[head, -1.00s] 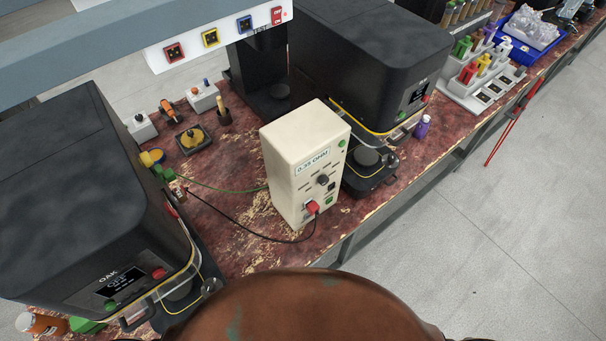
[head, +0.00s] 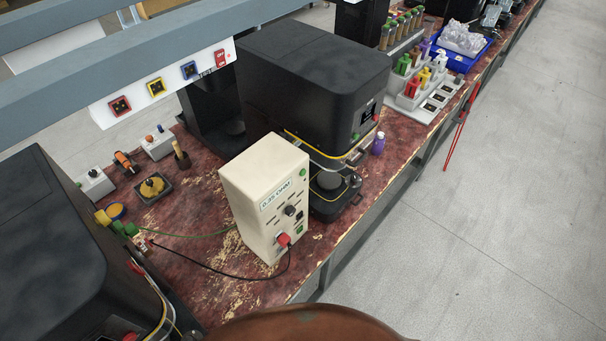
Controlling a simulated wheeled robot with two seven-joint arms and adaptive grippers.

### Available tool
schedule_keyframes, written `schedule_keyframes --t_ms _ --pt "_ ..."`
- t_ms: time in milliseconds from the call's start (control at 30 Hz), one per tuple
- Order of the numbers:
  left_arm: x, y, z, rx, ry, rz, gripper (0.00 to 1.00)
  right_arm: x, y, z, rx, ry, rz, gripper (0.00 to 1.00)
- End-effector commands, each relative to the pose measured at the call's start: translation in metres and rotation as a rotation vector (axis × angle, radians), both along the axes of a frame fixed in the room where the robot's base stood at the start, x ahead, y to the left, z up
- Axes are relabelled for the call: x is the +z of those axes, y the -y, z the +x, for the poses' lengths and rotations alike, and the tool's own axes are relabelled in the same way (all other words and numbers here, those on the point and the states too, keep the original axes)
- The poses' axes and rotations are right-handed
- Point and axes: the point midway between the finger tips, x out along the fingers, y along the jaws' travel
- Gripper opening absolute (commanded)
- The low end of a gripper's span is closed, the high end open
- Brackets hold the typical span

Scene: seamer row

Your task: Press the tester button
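The tester (head: 262,198) is a cream upright box labelled "0.25 OHM", standing on the worn red bench near its front edge. Its front panel faces the lower right. The panel carries a dark knob (head: 290,211), a red plug or button (head: 283,240) low down with a black lead at it, a green button (head: 299,230) beside that, and a small green round part (head: 302,173) near the top. I cannot tell which of these is the tester button. Neither of my grippers is in the head view.
A black seamer (head: 315,80) stands right behind the tester, and another (head: 50,260) at the left. A green wire (head: 190,236) and a black lead (head: 215,272) cross the bench (head: 190,280). A purple bottle (head: 378,143) stands near the edge.

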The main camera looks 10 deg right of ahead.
Motion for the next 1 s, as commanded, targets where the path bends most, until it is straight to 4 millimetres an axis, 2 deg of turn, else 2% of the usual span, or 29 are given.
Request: schedule_keyframes --t_ms 367,900,1000 --pt "0.0000 0.0003 -0.0003 -0.001 0.000 0.000 0.40 0.0005 0.0052 0.0002 0.003 0.001 -0.005 0.40" --pt "0.0000 0.0006 -0.0002 -0.001 0.000 -0.001 0.40 0.0006 0.0065 0.0003 0.002 0.000 -0.006 0.03" --pt "0.0000 0.0006 -0.0002 -0.001 0.000 -0.001 0.40 0.0006 0.0063 0.0003 0.002 0.000 -0.006 0.00"
